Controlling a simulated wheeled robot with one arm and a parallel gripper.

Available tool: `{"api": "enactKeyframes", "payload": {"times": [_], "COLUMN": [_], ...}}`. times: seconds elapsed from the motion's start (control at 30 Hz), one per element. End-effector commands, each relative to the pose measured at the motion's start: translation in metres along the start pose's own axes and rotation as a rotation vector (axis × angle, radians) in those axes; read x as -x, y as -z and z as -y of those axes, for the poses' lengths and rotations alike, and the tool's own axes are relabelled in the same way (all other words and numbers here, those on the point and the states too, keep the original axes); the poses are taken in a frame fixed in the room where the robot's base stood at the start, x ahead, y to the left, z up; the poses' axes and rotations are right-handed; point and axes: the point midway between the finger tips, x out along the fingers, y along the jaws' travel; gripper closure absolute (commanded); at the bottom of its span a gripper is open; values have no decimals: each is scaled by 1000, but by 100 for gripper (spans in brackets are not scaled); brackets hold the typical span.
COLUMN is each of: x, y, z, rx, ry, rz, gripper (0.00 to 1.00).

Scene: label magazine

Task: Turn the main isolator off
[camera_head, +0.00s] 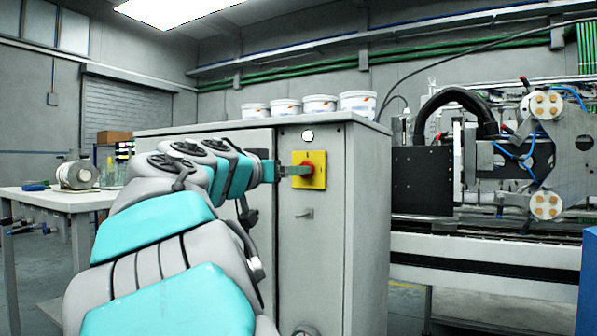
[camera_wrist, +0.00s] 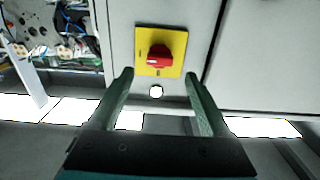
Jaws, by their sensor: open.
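The main isolator is a red rotary knob (camera_head: 306,170) on a square yellow plate (camera_head: 318,158), on the front of a grey cabinet (camera_head: 365,200). In the wrist view the knob (camera_wrist: 165,55) shows a white mark at its left end. Dark marks on the yellow plate (camera_wrist: 147,34) are too small to read surely. My gripper (camera_head: 297,171) is in front of the plate, its fingers pointing at the knob. In the wrist view my gripper (camera_wrist: 159,76) is open and empty, with fingertips apart on either side, just below the knob. I cannot tell whether they touch anything.
A round white lamp (camera_wrist: 156,91) is beside the plate. Several white tubs (camera_head: 319,104) stand on top. A workbench (camera_head: 40,198) is at left, and a machine (camera_head: 500,160) at right.

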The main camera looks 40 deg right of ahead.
Motion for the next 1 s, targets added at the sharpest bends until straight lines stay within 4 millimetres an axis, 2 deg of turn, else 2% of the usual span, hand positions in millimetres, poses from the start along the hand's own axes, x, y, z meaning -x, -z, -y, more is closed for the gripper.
{"api": "enactKeyframes", "payload": {"times": [0.2,0.4,0.57,0.8,1.0], "x": [-35,-59,-66,-66,-66], "y": [-1,-2,-2,-2,-2], "z": [-1,0,-1,-1,-1], "rx": [-1,2,1,1,1], "ry": [-2,-2,-1,-1,-1], "rz": [5,5,5,4,4], "gripper": [18,18,18,18,40]}}
